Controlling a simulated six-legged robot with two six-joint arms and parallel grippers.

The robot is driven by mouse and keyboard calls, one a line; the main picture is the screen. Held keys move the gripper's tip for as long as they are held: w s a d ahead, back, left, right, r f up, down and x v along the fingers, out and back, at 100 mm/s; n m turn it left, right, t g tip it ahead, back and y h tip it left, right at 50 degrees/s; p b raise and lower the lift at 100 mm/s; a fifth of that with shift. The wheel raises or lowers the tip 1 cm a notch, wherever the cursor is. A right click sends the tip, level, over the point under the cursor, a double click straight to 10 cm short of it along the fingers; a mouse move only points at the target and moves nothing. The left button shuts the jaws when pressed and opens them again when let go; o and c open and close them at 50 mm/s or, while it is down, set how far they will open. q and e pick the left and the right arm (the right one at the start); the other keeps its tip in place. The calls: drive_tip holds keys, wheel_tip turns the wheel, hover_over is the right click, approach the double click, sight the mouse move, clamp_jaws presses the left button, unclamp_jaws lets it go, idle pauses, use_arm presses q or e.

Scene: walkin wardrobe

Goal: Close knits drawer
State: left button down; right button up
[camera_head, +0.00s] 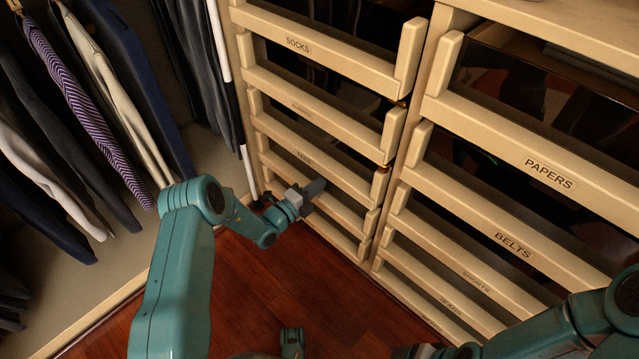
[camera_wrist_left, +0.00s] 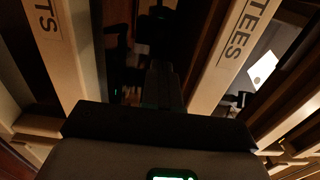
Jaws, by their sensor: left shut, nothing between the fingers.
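My left gripper (camera_head: 315,188) is shut and empty, at the fronts in the lower part of the left drawer column. In the left wrist view its shut fingers (camera_wrist_left: 163,87) reach into the dark gap between two drawer fronts. One front (camera_wrist_left: 235,50) reads TEES; the other (camera_wrist_left: 55,60) shows only the label end "TS", so I cannot tell whether it is the knits drawer. In the head view the tees drawer front (camera_head: 310,160) lies just above the gripper. My right arm (camera_head: 560,335) enters at lower right; its gripper is not clear at the bottom edge.
The socks drawer (camera_head: 330,52) tops the left column. The papers drawer (camera_head: 550,150) and belts drawer (camera_head: 515,240) stand in the right column. Hanging clothes (camera_head: 85,120) fill the left side.

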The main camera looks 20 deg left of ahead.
use_arm(q)
drive_tip(key=p+v, duration=0.3)
drive_tip(key=v, duration=0.8)
drive_tip(key=s+d+r+m+g+h, duration=0.1)
drive_tip(key=d+r+m+g+h, duration=0.45)
drive_tip(key=d, duration=0.75)
drive_tip(key=s+d+m+g+h, duration=0.3)
drive_tip(key=s+d+m+g, duration=0.45)
drive_tip(key=s+d, duration=0.2)
drive_tip(key=s+f+m+g+y, duration=0.35)
drive_tip(key=s+m+g, duration=0.35)
drive_tip(key=s+m, duration=0.55)
drive_tip(key=s+a+f+m+y, duration=0.4)
drive_tip(key=s+a+m+y, duration=0.35)
drive_tip(key=m, duration=0.75)
drive_tip(key=w+m+t+p, duration=0.2)
drive_tip(key=w+m+t, duration=0.2)
drive_tip(key=m, duration=0.3)
wheel_tip(320, 180, up, 27)
drive_tip(key=p, duration=2.7)
drive_tip(key=shift+d+r, duration=0.15)
drive_tip(key=shift+d, duration=0.2)
use_arm(e)
wheel_tip(320, 180, up, 32)
drive_tip(key=s, duration=0.2)
drive_tip(key=shift+a+f, duration=0.15)
drive_tip(key=shift+a, duration=0.2)
